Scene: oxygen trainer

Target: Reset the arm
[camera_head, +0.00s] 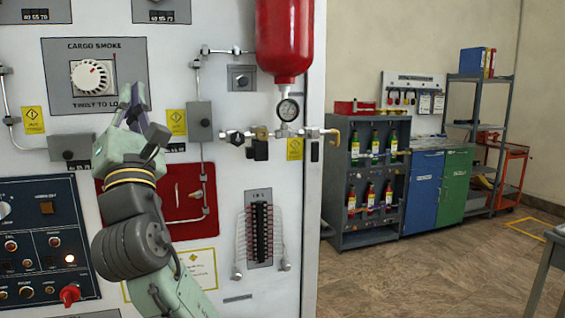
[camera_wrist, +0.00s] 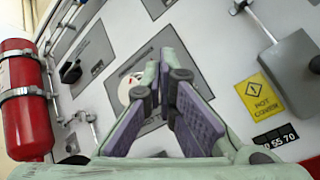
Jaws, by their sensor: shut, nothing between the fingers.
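My gripper (camera_head: 132,100) is raised in front of the white trainer panel, just below and right of the cargo smoke knob (camera_head: 92,77). In the wrist view my gripper (camera_wrist: 160,62) shows its two fingers with purple pads, tips close together and nothing between them. The cargo smoke plate (camera_wrist: 128,62) lies behind the fingers there, and the fingers partly cover its white knob (camera_wrist: 128,88). I cannot tell whether the fingertips touch the panel.
A red bottle (camera_head: 284,40) with a gauge (camera_head: 288,109) and valves hangs to the right. A red plate (camera_head: 190,188) is behind my arm, and a control panel (camera_head: 40,235) is at lower left. A bottle rack (camera_head: 345,150) stands farther right, with open floor before it.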

